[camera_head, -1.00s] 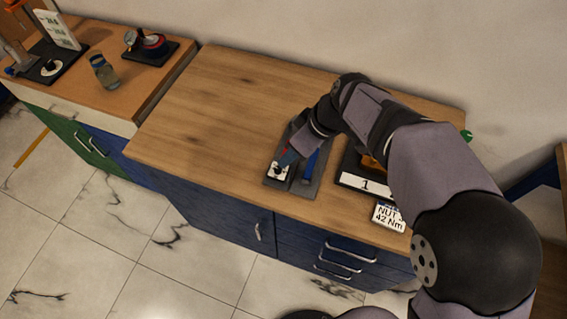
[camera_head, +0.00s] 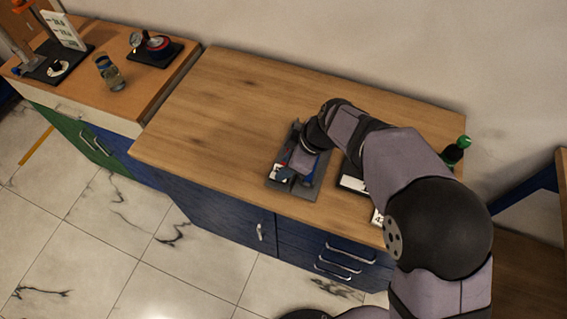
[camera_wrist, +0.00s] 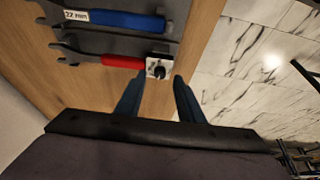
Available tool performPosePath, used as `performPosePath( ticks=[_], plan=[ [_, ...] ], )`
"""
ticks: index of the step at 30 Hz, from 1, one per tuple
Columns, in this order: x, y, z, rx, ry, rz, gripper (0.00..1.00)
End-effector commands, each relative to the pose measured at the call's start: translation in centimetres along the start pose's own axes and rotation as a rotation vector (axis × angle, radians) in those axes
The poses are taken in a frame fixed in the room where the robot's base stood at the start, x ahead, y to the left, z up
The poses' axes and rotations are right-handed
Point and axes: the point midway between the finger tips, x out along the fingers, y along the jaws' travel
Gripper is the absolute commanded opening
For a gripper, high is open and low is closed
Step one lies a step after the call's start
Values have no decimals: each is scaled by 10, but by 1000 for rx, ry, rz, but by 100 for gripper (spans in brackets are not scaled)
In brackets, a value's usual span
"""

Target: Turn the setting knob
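The setting knob (camera_wrist: 159,72) is a small dark knob on a square white plate (camera_wrist: 151,63), at the end of a red-handled tool in the wrist view. My gripper (camera_wrist: 157,82) is open, its two blue-grey fingers apart, with the knob just ahead of and between the fingertips. I cannot tell whether they touch it. In the head view my gripper (camera_head: 291,172) is over the front of the dark tool board (camera_head: 310,188) and hides most of the white plate.
A blue-handled wrench (camera_wrist: 125,20) tagged 22 mm lies beside the red-handled tool (camera_wrist: 122,61). A white label plate (camera_head: 352,184) stands to the right, partly behind my arm. A green-capped bottle (camera_head: 455,152) stands at the right. The bench's left half is clear.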

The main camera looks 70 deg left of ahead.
Motion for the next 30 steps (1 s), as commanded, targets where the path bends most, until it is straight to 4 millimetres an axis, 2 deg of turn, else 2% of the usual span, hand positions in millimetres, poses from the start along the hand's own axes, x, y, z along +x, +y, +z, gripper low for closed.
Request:
performPosePath(
  ticks=[7,17,21,22,30],
  plan=[
    [18,1,-1,1,1,1,35],
    [22,1,0,1,1,2,35],
    [22,1,0,1,1,2,4],
    [22,1,0,1,1,2,0],
    [22,0,0,10,1,5,0]
  ],
)
